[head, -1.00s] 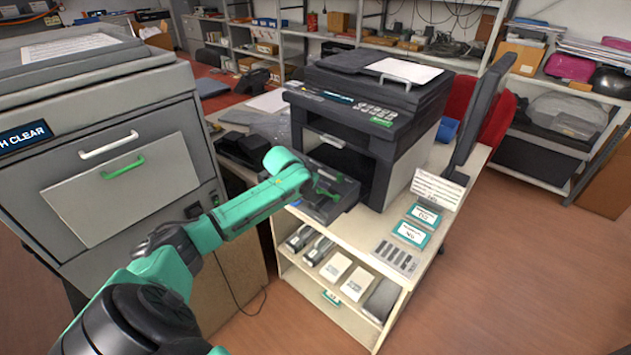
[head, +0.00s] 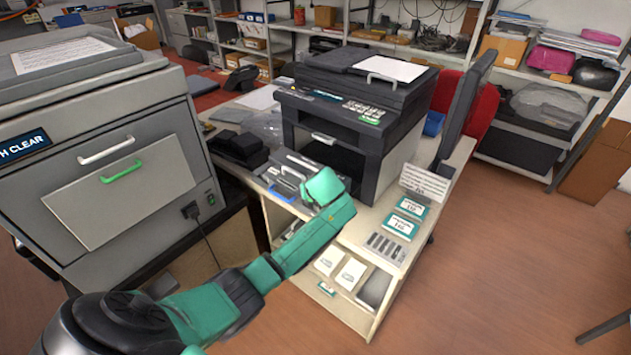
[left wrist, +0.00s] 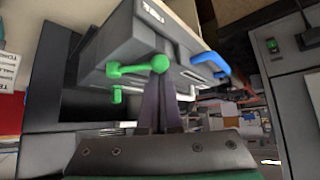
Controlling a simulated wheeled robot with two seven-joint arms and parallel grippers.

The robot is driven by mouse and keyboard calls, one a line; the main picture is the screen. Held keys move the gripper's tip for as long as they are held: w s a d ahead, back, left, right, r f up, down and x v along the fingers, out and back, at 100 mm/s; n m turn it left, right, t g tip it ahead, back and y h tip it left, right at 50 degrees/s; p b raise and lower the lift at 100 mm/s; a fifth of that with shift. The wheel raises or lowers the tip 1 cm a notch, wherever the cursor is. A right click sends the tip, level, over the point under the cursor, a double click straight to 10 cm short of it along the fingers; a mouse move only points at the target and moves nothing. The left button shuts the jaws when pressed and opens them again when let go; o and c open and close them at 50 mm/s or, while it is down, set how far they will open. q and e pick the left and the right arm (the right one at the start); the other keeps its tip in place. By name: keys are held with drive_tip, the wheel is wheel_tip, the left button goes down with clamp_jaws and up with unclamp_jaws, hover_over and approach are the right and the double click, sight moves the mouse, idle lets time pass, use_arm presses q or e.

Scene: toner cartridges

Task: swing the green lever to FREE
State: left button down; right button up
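The green lever (left wrist: 138,67), with a round knob at its right end, sits on the front of the grey pulled-out unit (left wrist: 150,30) in the left wrist view. My left gripper (left wrist: 162,84) has its dark fingers close together, with their tips at or just behind the knob. I cannot tell whether they touch it. In the head view the unit (head: 283,176) projects from the black printer, and my left wrist hides the lever and fingers. Dark bars at the lower right edge may be my right gripper (head: 606,326), cut off by the frame.
A blue handle (left wrist: 209,65) is beside the lever, right of the fingers. The black printer (head: 355,120) stands on a cream cabinet (head: 384,272). A large grey machine (head: 95,130) with a separate green handle (head: 122,171) stands left. Floor is clear at the right.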

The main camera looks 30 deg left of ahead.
use_arm(q)
drive_tip(key=shift+s+d+f+n+g+y+b, duration=0.2)
drive_tip(key=shift+d+n+g+y+b, duration=0.25)
drive_tip(key=shift+n, duration=0.45)
drive_tip(key=shift+a+r, duration=0.1)
drive_tip(key=shift+r, duration=0.1)
drive_tip(key=shift+s+a+p, duration=0.1)
drive_tip(key=shift+s+p, duration=0.25)
drive_tip(key=shift+p, duration=0.3)
drive_tip(key=shift+s+a+p, duration=0.1)
drive_tip(key=shift+s+p, duration=0.25)
drive_tip(key=shift+s, duration=0.15)
